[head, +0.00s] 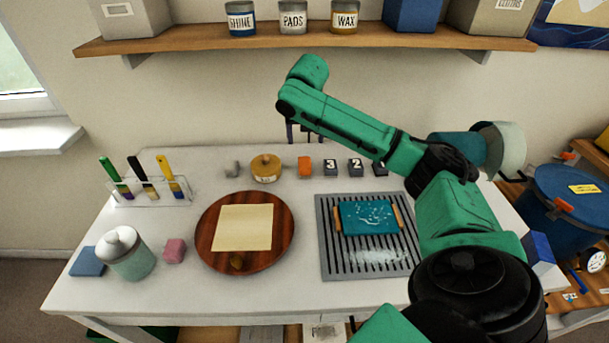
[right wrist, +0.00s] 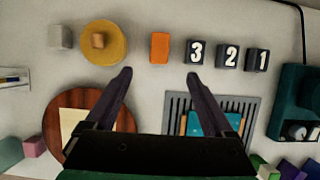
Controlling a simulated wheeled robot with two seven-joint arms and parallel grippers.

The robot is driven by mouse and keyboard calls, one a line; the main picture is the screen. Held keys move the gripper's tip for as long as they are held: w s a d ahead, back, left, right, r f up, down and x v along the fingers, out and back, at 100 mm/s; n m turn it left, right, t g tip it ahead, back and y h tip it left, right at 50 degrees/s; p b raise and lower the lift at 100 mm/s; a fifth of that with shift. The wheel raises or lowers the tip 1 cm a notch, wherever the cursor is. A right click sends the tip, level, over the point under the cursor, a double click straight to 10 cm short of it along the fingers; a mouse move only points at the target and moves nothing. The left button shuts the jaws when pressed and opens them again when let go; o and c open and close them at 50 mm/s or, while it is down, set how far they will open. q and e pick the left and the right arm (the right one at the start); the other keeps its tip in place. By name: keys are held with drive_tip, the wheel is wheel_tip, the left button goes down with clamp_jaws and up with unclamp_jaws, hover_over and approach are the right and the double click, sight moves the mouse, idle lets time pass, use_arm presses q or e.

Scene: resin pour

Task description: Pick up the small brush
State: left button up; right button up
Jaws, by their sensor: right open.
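Three brushes stand in a clear rack (head: 150,194) at the table's left: a green-handled one (head: 110,170), a dark-handled one (head: 139,172) and a yellow-handled one (head: 166,170). I cannot tell for sure which is the small brush. A corner of the rack shows at the left edge of the right wrist view (right wrist: 12,78). My right gripper (head: 305,138) points down above the back middle of the table, well to the right of the brushes. In the right wrist view, its two fingers (right wrist: 157,78) are apart with nothing between them. My left gripper is out of view.
A round wooden board (head: 212,257) with a paper sheet lies mid-table. A slotted tray (head: 330,268) holds a teal piece. A lidded jar (head: 130,258) and pink block (head: 174,251) stand front left. Several small blocks line the back. A shelf (head: 300,45) hangs above.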

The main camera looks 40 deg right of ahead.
sight(305, 162)
drive_tip(key=p+x, duration=0.3)
drive_tip(key=x, duration=1.2)
drive_tip(key=shift+w+f, duration=0.15)
drive_tip(key=shift+f, duration=0.3)
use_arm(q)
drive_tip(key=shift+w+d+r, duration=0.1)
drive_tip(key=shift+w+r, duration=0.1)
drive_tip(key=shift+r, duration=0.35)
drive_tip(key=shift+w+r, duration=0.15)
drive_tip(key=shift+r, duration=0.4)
use_arm(e)
clamp_jaws()
drive_tip(key=shift+r, duration=0.1)
